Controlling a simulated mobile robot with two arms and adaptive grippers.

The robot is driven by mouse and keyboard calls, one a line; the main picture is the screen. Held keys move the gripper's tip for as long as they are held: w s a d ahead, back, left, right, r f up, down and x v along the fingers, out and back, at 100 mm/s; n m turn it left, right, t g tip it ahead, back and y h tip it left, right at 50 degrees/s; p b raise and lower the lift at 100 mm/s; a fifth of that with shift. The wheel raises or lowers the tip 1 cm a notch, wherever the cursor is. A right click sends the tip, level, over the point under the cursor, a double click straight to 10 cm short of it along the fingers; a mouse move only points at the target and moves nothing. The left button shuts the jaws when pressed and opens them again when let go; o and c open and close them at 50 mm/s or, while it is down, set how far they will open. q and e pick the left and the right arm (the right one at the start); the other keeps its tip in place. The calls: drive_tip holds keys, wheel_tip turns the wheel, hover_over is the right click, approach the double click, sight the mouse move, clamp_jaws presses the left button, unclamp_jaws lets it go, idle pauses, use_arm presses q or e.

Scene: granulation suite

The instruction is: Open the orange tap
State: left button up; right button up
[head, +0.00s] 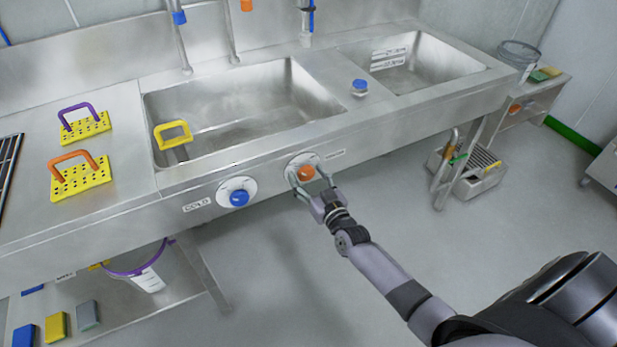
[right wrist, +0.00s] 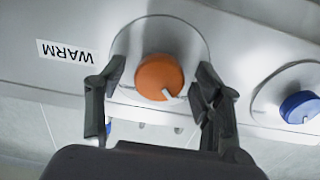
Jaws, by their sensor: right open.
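The orange tap (head: 306,173) is a round knob on a white disc on the front panel of the steel sink unit. In the right wrist view the orange knob (right wrist: 159,77) has a small white mark at its lower right edge, and a label beside it reads WARM. My right gripper (head: 309,183) is at the knob in the head view. In the right wrist view my right gripper (right wrist: 158,92) is open, with one finger on each side of the knob and gaps between. Whether the fingertips touch the disc I cannot tell. My left gripper is not in view.
A blue knob (head: 239,197) labelled COLD is left of the orange one; a blue knob also shows in the right wrist view (right wrist: 299,107). A blue-topped fitting (head: 360,86) stands between the basins. The floor (head: 290,290) below is clear.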

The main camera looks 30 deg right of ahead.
drive_tip(key=shift+c, duration=0.3)
drive_tip(key=c, duration=1.1)
drive_tip(key=shift+m, duration=0.3)
drive_tip(key=m, duration=0.3)
drive_tip(key=m+b, duration=0.1)
drive_tip(key=m, duration=0.4)
drive_tip(key=shift+a, duration=0.1)
drive_tip(key=m+b, duration=0.1)
drive_tip(key=m, duration=0.3)
drive_tip(key=shift+m, duration=0.3)
drive_tip(key=m+b, duration=0.1)
drive_tip(key=m, duration=0.3)
drive_tip(key=shift+r+m, duration=0.1)
drive_tip(key=shift+m, duration=0.2)
